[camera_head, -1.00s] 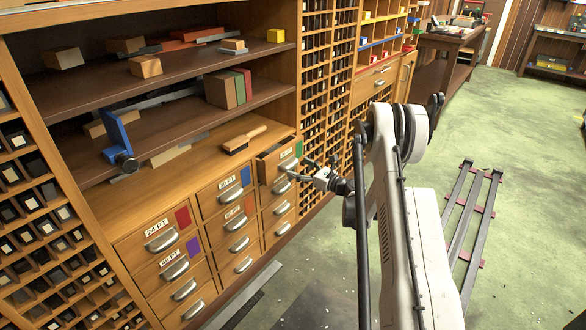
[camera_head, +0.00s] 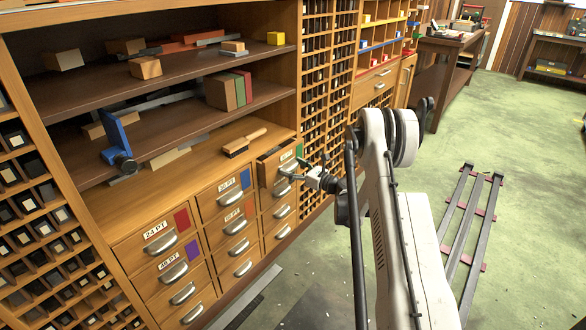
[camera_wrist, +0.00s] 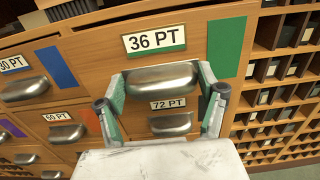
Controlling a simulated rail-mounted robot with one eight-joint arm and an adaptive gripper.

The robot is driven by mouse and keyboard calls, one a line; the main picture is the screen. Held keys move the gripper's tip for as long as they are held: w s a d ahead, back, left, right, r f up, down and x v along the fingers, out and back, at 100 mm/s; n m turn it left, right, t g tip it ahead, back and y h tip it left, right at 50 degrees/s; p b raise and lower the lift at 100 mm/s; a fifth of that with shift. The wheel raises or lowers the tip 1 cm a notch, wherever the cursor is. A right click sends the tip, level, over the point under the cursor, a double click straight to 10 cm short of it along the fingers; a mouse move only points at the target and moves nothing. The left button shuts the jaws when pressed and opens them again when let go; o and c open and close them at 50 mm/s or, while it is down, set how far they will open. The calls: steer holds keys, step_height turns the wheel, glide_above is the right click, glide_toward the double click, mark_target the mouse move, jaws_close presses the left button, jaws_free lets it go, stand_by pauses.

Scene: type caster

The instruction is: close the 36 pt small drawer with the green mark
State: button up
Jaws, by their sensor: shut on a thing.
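The 36 PT drawer (camera_head: 272,171) with the green mark is at the top of the right drawer column and stands partly open, its inside showing from above. In the wrist view its label (camera_wrist: 155,40), green mark (camera_wrist: 227,47) and metal cup handle (camera_wrist: 162,78) are close and clear. My gripper (camera_head: 292,174) is at the drawer front. In the wrist view my gripper (camera_wrist: 161,84) has one finger at each side of the handle and is shut on it. In the head view my gripper partly hides the handle.
The 72 PT drawer (camera_wrist: 172,116) is directly below, and the 30 PT drawer (camera_wrist: 30,82) with a blue mark is to the left. A brush (camera_head: 242,143) lies on the cabinet top. Type-case compartments (camera_wrist: 284,95) stand to the right. The green floor has open room.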

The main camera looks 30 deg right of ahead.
mark_target(286, 164)
steer(key=x, duration=0.4)
steer(key=shift+w, duration=0.1)
steer(key=shift+c, duration=0.5)
steer(key=shift+w, duration=0.15)
steer(key=o, duration=1.3)
steer(key=shift+a, duration=0.15)
steer(key=v, duration=1.2)
steer(key=shift+r, duration=0.1)
